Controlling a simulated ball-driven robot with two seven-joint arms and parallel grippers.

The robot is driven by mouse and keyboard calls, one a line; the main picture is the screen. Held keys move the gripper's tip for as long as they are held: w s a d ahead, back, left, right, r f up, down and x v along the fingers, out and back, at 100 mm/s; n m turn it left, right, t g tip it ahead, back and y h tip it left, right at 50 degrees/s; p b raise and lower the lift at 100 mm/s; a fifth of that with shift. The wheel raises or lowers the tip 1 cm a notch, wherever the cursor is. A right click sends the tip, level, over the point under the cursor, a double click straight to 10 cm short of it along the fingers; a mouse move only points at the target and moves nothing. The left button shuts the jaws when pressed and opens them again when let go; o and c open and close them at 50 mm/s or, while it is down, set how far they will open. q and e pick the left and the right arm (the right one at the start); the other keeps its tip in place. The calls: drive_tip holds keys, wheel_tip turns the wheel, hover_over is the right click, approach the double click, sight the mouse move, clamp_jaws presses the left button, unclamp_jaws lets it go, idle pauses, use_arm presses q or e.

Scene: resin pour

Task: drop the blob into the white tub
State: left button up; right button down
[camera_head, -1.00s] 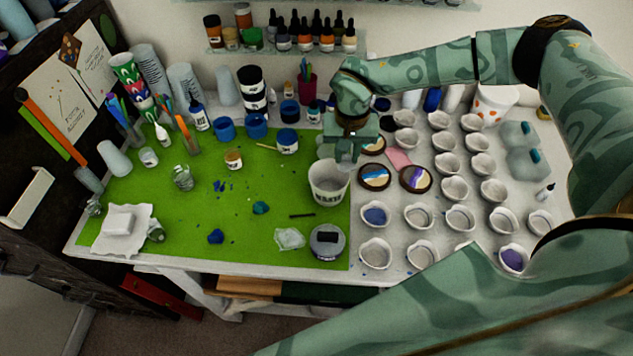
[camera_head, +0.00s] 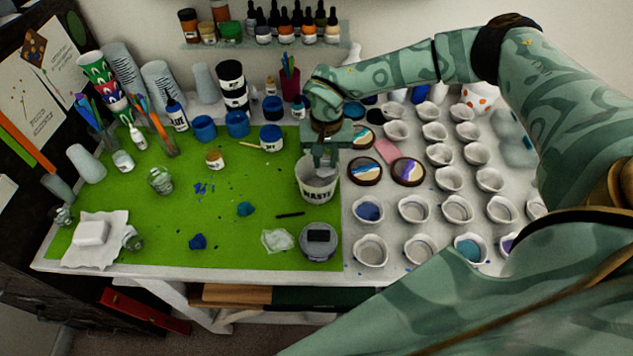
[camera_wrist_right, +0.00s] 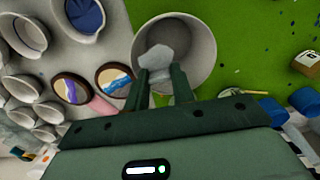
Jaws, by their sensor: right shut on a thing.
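The white tub (camera_head: 317,190), marked "WASTE", stands upright at the right edge of the green mat. My right gripper (camera_head: 320,163) is over the tub, pointing down, with its fingertips at the level of the rim or just above it. In the right wrist view, the gripper (camera_wrist_right: 160,82) is shut on a pale grey, translucent blob (camera_wrist_right: 164,57). The blob shows against the inside of the tub (camera_wrist_right: 196,30); I cannot tell its exact height. The head view hides the blob behind the fingers and tub wall. My left gripper is out of view.
Teal (camera_head: 245,209) and dark blue (camera_head: 198,241) lumps and a clear crumpled piece (camera_head: 277,240) lie on the green mat (camera_head: 130,215). A grey round device (camera_head: 319,243) stands in front of the tub. Painted discs (camera_head: 365,171) and several small cups (camera_head: 414,209) are to the right.

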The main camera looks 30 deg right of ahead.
drive_tip(key=c, duration=1.1)
unclamp_jaws()
drive_tip(key=shift+r, duration=0.1)
wheel_tip(320, 180, up, 16)
drive_tip(key=p, duration=0.1)
drive_tip(key=shift+r, duration=0.15)
